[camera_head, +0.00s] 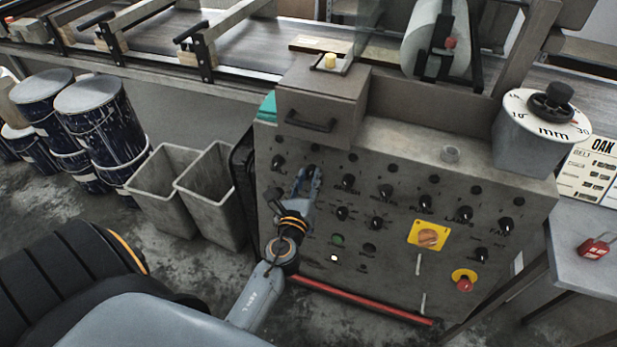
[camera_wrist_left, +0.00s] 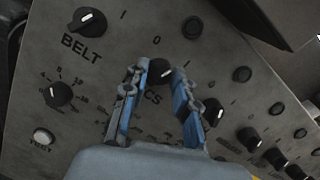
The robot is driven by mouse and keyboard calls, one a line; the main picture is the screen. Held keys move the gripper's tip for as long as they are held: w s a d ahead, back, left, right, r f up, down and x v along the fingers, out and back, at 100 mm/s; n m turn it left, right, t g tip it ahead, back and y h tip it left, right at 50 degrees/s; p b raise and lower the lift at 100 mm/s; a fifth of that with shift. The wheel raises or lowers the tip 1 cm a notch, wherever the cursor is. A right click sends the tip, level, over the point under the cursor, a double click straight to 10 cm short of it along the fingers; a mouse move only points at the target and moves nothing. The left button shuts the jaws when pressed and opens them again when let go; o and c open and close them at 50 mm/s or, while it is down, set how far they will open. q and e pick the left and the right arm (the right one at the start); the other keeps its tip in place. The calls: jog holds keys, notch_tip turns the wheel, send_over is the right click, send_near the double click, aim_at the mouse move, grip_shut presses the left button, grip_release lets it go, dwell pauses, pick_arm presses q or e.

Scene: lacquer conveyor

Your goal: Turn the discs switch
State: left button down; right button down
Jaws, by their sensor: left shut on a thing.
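The discs switch (camera_wrist_left: 160,70) is a black rotary knob on the grey control panel (camera_head: 400,165). Its label shows only as "CS" in the left wrist view; my fingers cover the rest. My left gripper (camera_head: 308,174) is at the upper left of the panel, with its blue fingers on either side of the knob. In the left wrist view my left gripper (camera_wrist_left: 161,76) is shut on the knob. In the head view the gripper hides most of this knob. My right gripper is in neither view.
The belt knob (camera_wrist_left: 87,19) is left of the discs switch. Other black knobs, such as the lamps knob (camera_head: 464,214), are to the right. A red emergency button (camera_head: 464,284) is low right. A drawer box (camera_head: 322,105) juts out above my gripper.

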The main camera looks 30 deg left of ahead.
pick_arm(q)
jog(key=n, duration=0.3)
jog(key=shift+r+g+y+p, duration=0.15)
jog(key=shift+g+y+p, duration=0.15)
jog(key=n+p, duration=0.1)
jog(key=n, duration=0.2)
jog(key=shift+g, duration=0.3)
jog(key=n+p, duration=0.1)
jog(key=n, duration=0.2)
jog(key=shift+r+g, duration=0.1)
jog(key=shift+g, duration=0.3)
jog(key=shift+w+n, duration=0.1)
jog(key=shift+n, duration=0.5)
jog(key=c, duration=1)
grip_release()
jog(key=shift+c, duration=0.2)
jog(key=shift+f, duration=0.2)
